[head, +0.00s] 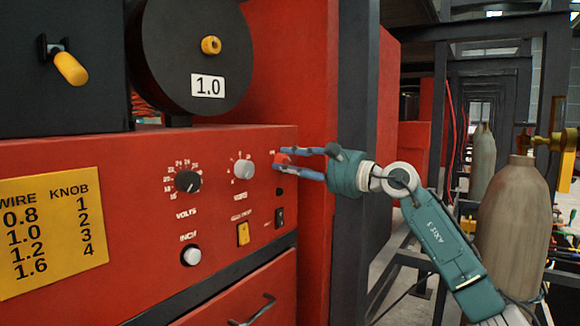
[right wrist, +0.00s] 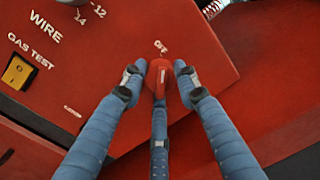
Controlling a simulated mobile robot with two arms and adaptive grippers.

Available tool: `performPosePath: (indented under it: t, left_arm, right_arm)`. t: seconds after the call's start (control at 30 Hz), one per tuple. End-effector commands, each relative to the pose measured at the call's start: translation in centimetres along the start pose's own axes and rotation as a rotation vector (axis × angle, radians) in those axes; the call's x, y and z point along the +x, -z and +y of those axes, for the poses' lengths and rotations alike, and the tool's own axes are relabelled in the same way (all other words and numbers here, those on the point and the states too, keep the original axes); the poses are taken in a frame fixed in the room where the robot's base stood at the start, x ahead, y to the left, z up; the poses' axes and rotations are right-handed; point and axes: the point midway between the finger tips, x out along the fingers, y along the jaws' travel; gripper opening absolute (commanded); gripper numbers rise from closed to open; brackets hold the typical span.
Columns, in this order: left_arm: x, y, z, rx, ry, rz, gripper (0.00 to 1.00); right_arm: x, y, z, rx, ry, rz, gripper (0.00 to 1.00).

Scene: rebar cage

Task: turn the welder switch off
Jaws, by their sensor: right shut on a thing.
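The red welder switch (head: 283,158) is a small knob near the right edge of the red welder panel (head: 130,150). My right gripper (head: 290,161) comes in from the right and its blue fingers are shut on the switch. In the right wrist view the red switch (right wrist: 160,78) sits between the fingertips, with a third finger below it. Small white lettering shows just above it, partly hard to read. My left gripper is not in either view.
A dark post (head: 357,90) stands behind my right gripper. Gas cylinders (head: 514,225) stand at the right.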

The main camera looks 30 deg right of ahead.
Motion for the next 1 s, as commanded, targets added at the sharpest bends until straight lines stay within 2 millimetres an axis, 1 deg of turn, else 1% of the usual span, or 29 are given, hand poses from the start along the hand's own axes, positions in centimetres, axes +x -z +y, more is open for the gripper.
performPosePath:
  t: [0.03, 0.6, 0.63, 0.7, 1.0]
  left_arm:
    - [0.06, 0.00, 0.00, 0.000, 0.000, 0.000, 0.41]
    - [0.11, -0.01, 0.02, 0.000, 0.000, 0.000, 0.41]
    - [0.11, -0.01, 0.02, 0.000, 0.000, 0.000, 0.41]
    - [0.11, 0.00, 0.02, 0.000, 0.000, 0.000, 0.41]
    - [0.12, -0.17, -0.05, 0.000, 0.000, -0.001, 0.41]
  right_arm:
    - [-0.06, -0.16, -0.30, -0.011, 0.007, -0.004, 0.04]
    - [0.01, -0.21, -0.07, -0.037, 0.001, -0.006, 0.04]
    - [0.01, -0.21, -0.06, -0.037, 0.000, -0.006, 0.36]
    - [0.02, -0.19, -0.03, -0.036, 0.000, -0.006, 0.49]
    - [-0.07, -0.05, 0.08, -0.035, -0.002, -0.003, 0.49]
